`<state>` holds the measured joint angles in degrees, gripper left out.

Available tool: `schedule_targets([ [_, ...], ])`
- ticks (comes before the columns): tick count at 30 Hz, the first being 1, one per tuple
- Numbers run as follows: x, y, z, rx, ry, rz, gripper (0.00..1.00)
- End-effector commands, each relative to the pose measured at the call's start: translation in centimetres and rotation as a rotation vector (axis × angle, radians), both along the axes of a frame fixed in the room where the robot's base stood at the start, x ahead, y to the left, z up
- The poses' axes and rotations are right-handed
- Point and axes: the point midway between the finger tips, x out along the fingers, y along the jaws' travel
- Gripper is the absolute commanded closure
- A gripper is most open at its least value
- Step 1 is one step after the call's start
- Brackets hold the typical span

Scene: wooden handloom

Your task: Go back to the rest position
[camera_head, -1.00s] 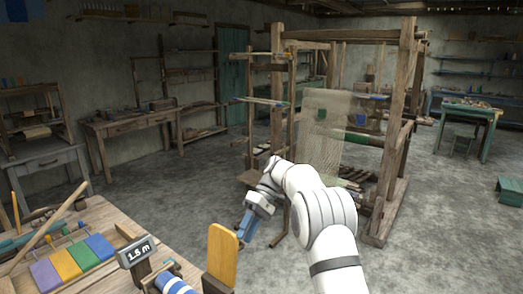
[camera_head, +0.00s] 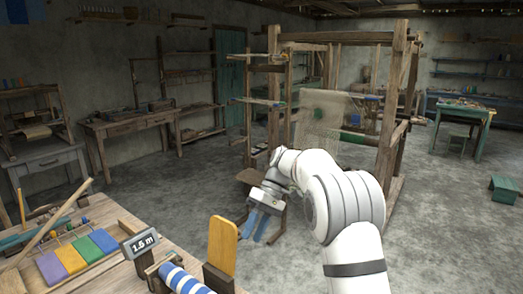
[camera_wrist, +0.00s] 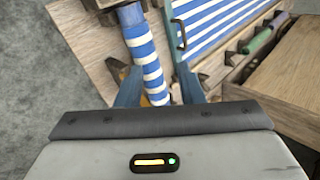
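My gripper (camera_head: 256,227) hangs in the air at the end of my bent arm, right of the yellow upright board in the head view. Its two blue fingers are apart with nothing seen held between them. In the wrist view my gripper (camera_wrist: 158,90) also shows its fingers spread. A blue-and-white striped roll (camera_wrist: 144,52) shows beyond and between them, with a bit of yellow below it. I cannot tell its distance from the fingers. In the head view a blue-and-white striped roll (camera_head: 183,279) lies at the near table edge.
The wooden loom (camera_head: 388,110) stands behind my arm. Grey floor is open at right and left of centre.

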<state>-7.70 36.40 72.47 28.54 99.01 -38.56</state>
Motion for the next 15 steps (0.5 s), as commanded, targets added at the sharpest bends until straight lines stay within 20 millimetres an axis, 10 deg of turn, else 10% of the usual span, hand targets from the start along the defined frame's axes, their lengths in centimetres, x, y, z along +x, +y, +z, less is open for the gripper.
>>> schedule_targets([
  [15,-12.0,-8.6,4.7,-0.323,-0.24,-0.392,0.66],
])
